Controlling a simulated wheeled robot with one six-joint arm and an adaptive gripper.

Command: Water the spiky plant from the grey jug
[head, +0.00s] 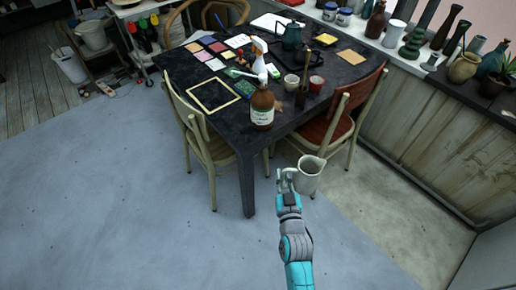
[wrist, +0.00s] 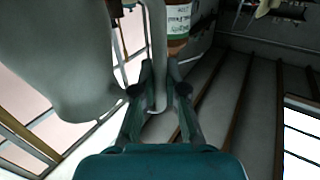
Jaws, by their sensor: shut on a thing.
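The grey jug (head: 309,176) is upright in the head view, in front of the table's near corner and seemingly off the floor. My gripper (head: 288,182) is at its left side, shut on its handle. In the wrist view the jug's body (wrist: 70,60) fills the upper left, and the handle (wrist: 158,45) runs down between the fingers of my gripper (wrist: 160,82). The jug's contents cannot be made out. A spiky plant (head: 509,70) shows at the right edge of the head view, on the ledge, partly cut off. My gripper is well to its left.
The dark table (head: 225,122) bears a brown bottle (head: 262,108), a spray bottle, cups and tiles. A cream chair (head: 205,148) and a red chair (head: 325,130) stand at it. Vases crowd the ledge (head: 420,68). The floor (head: 120,200) at left is clear.

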